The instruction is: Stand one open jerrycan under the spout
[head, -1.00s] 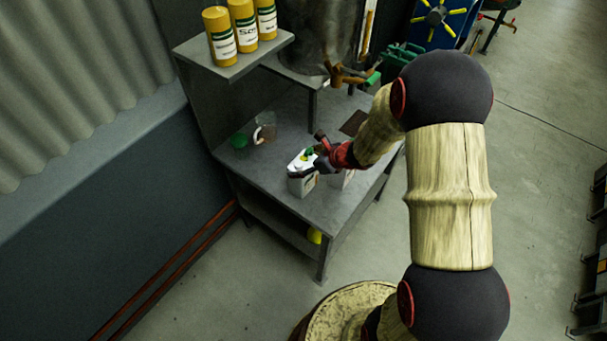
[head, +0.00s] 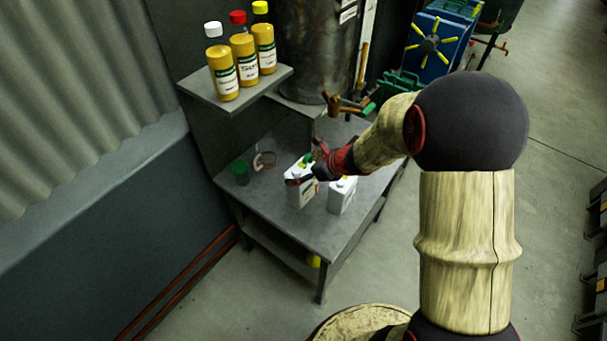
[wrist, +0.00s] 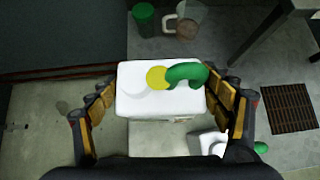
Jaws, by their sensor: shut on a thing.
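A white jerrycan (head: 301,194) with a label stands near the front left of the grey work table. In the wrist view the same jerrycan (wrist: 135,98) shows a yellow round part and a curved green piece on top. My gripper (wrist: 165,103) is shut on this jerrycan, one finger at each side. I cannot tell whether its base touches the table. A second white jerrycan (head: 342,196) stands just right of it and partly shows in the wrist view (wrist: 207,144). The brown spout (head: 340,103) with a green-tipped handle is at the metal tank (head: 312,50), behind the jerrycans.
A green cup (head: 240,173) and a clear jug (head: 264,161) stand on the table's back left. Yellow bottles (head: 243,62) stand on the raised shelf (head: 208,92). A dark grate (wrist: 288,109) lies to the right in the wrist view. The table front (head: 300,239) is clear.

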